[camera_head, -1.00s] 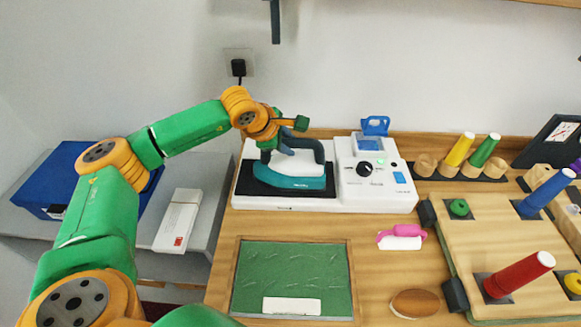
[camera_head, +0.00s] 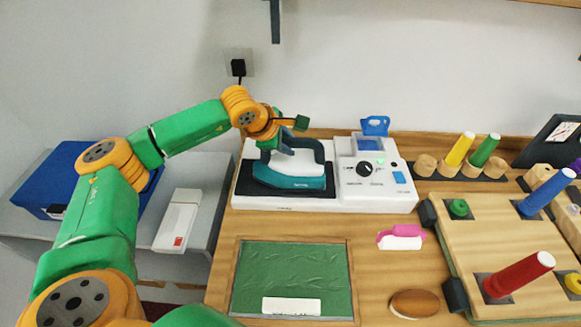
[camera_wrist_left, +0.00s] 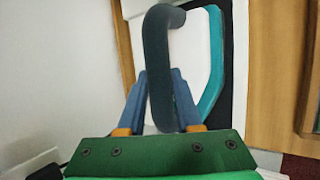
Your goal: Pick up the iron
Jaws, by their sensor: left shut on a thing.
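The iron (camera_head: 300,181) has a teal base, a white body and a dark handle. It sits on the black pad of the white station (camera_head: 375,192) at the back of the counter. My left gripper (camera_head: 267,152) reaches it from the left and is at the rear end of its handle. In the left wrist view the gripper's two blue fingers (camera_wrist_left: 162,95) stand on either side of the dark handle (camera_wrist_left: 157,45) and are shut on it. The iron's teal edge (camera_wrist_left: 212,75) shows to the right there. My right gripper is not in view.
Right of the iron are the station's knob and buttons, with a small blue jug (camera_head: 375,125) behind. A green board (camera_head: 290,262), a pink-handled brush (camera_head: 401,236) and a brown oval (camera_head: 415,303) lie in front. A wooden peg board (camera_head: 480,245) fills the right.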

